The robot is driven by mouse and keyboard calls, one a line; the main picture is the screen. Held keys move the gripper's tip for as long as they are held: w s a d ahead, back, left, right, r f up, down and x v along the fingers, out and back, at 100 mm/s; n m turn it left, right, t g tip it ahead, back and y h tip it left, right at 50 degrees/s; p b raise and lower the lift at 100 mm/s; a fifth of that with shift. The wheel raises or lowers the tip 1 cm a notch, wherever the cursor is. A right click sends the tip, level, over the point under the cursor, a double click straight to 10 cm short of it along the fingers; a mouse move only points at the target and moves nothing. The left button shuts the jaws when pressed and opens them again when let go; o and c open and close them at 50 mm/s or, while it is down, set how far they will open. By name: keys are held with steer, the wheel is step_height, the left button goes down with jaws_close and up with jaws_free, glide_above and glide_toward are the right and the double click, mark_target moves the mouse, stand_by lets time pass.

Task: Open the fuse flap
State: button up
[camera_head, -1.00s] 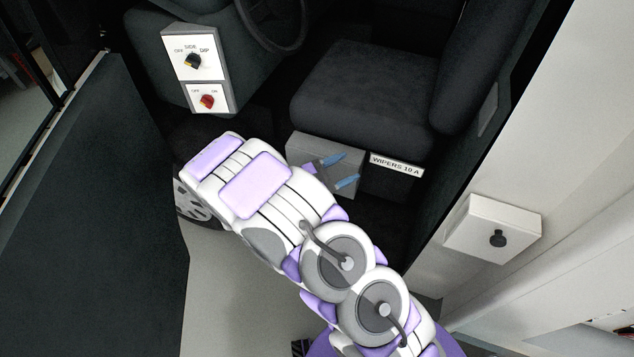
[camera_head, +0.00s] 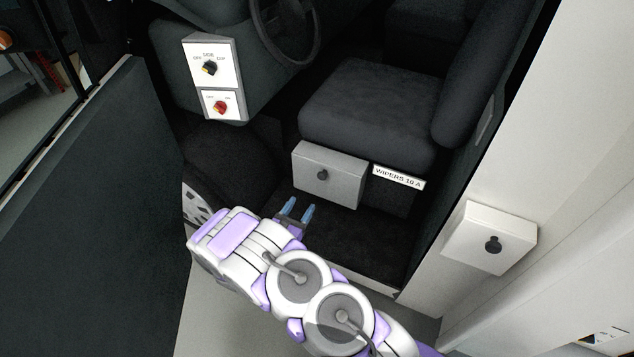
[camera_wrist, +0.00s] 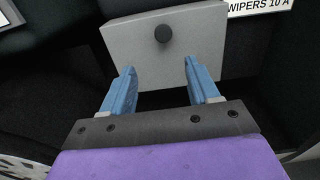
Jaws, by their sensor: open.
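The fuse flap looks to be the grey box front (camera_head: 328,176) with a dark round knob (camera_head: 322,174), below the seat and beside the "WIPERS 10 A" label (camera_head: 399,177). It appears shut. In the wrist view the grey front (camera_wrist: 190,60) and its knob (camera_wrist: 163,34) lie ahead of the fingers. My gripper (camera_head: 298,210) is open and empty, with blue fingertips apart, below and left of the flap in the head view. In the wrist view my gripper (camera_wrist: 158,82) has the knob beyond and between its fingertips, not touching it.
A black seat (camera_head: 370,110) stands above the flap. A panel with a black and a red switch (camera_head: 212,80) is at the upper left. An open dark door (camera_head: 90,210) fills the left. A white box with a black knob (camera_head: 490,238) is on the right wall.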

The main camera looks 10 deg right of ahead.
mark_target(321, 178)
steer(key=b+x, duration=0.1)
steer(key=x, duration=0.4)
steer(key=b+x, duration=0.1)
steer(key=x, duration=0.5)
steer(key=shift+d, duration=0.4)
steer(key=shift+w+d, duration=0.2)
steer(key=shift+w, duration=0.45)
steer(key=shift+w+d, duration=0.15)
steer(key=shift+d, duration=0.2)
steer(key=shift+a, duration=0.15)
jaws_close()
